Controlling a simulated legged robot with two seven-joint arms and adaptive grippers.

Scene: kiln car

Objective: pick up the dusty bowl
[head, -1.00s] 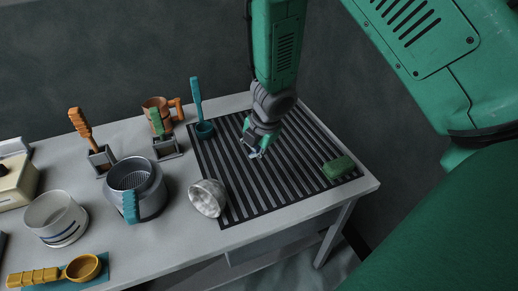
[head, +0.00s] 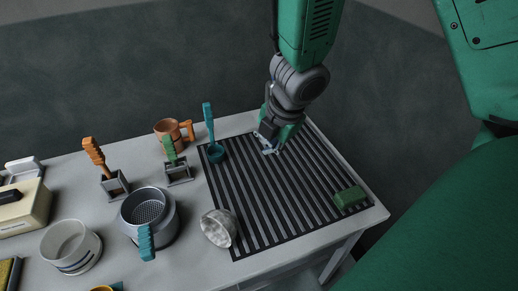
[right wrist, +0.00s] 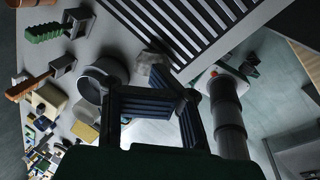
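The dusty bowl (head: 217,229) is grey-white and mottled. In the head view it lies tilted at the front left edge of the black slatted mat (head: 237,252). The bowl also shows in the right wrist view (right wrist: 150,62), partly hidden, just beyond my fingers. My right gripper (head: 268,146) is above the back part of the mat, up and to the right of the bowl and apart from it. In the right wrist view its two fingers (right wrist: 152,105) are spread with nothing between them. My left gripper is not in view.
A grey pot with a teal handle (head: 146,214) stands left of the bowl. A teal ladle (head: 211,132) stands at the mat's back left corner, beside an orange mug (head: 170,134). A green block (head: 350,197) lies on the mat's right. The mat's middle is clear.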

